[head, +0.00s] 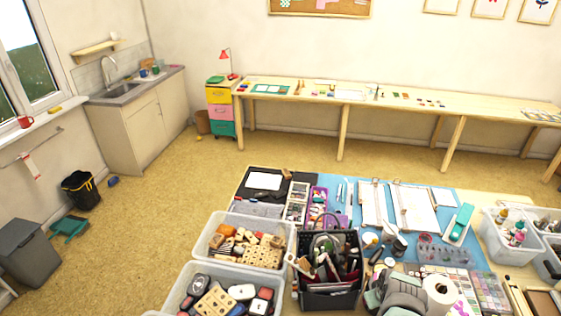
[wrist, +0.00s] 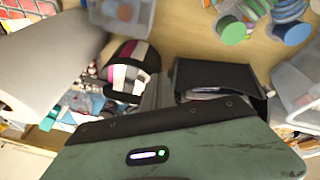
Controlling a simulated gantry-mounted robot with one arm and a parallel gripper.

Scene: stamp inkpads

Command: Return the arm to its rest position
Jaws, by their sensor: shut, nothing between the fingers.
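My arm's grey-green housing shows at the bottom of the head view, low over the front of the crowded table (head: 470,186). In the wrist view the same grey-green housing, with a small lit display, fills the lower part. My gripper (wrist: 152,93) is a narrow grey shape just beyond the housing's dark edge. It is shut and holds nothing. Its fingertips are hard to make out against the things below.
A dark caddy of tools (head: 331,295) and clear bins of stamps (head: 212,241) crowd the table left of my arm. A paper roll (head: 439,291) stands close to its right. More bins (head: 492,238) stand at the right. Open floor (head: 190,185) lies beyond.

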